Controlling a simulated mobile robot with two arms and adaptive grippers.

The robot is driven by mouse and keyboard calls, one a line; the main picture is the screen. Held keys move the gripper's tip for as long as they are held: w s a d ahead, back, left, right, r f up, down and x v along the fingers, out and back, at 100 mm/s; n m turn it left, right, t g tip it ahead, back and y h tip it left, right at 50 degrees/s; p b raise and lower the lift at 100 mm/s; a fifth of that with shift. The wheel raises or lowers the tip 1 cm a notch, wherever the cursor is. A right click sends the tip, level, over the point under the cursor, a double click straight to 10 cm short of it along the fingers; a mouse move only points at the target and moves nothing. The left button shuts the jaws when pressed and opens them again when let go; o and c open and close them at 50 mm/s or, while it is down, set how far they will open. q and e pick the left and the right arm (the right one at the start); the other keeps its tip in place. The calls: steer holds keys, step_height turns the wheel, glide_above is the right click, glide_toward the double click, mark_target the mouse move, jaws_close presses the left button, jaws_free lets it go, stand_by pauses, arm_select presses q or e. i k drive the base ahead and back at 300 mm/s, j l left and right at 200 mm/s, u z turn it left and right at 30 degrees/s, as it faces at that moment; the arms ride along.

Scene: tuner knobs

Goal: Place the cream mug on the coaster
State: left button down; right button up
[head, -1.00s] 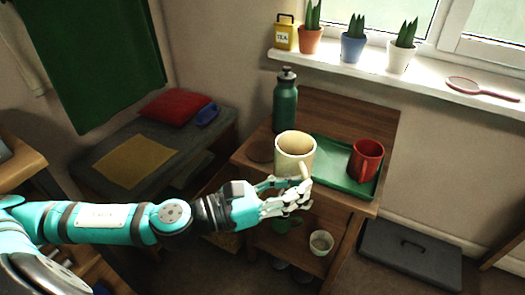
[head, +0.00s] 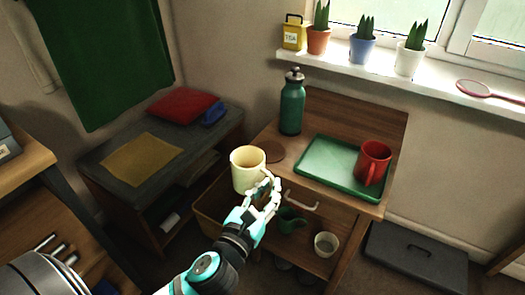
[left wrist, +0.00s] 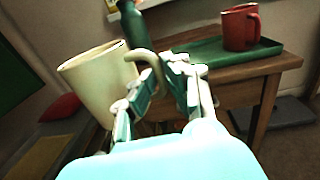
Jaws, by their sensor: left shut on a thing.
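The cream mug (head: 246,174) is held by its handle in my left gripper (head: 264,192), roughly upright, at the front left of the wooden cabinet. In the left wrist view the mug (left wrist: 97,82) is tilted in the picture, its handle between the fingers (left wrist: 158,78). The coaster (head: 273,152) looks like a flat brown disc on the cabinet top, left of the green tray. It lies just behind and right of the mug, which partly covers it. It cannot be made out in the left wrist view. My right gripper is not in view.
A green bottle (head: 292,108) stands behind the coaster. The green tray (head: 325,160) with a red mug (head: 373,160) fills the cabinet top's right side. A drawer handle (head: 302,201) juts from the front. A green mug (head: 290,220) and white cup (head: 326,244) sit below.

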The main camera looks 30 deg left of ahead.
mark_target(274, 153)
steer(key=i+l+u, duration=0.1)
steer(key=u, duration=0.3)
steer(key=l+u, duration=0.2)
steer(key=u, duration=0.25)
steer(key=i+l+u, duration=0.1)
steer(key=l+u, duration=0.15)
steer(key=u, duration=0.15)
steer(key=l+u, duration=0.4)
steer(key=l, duration=1.25)
steer(key=k, duration=0.05)
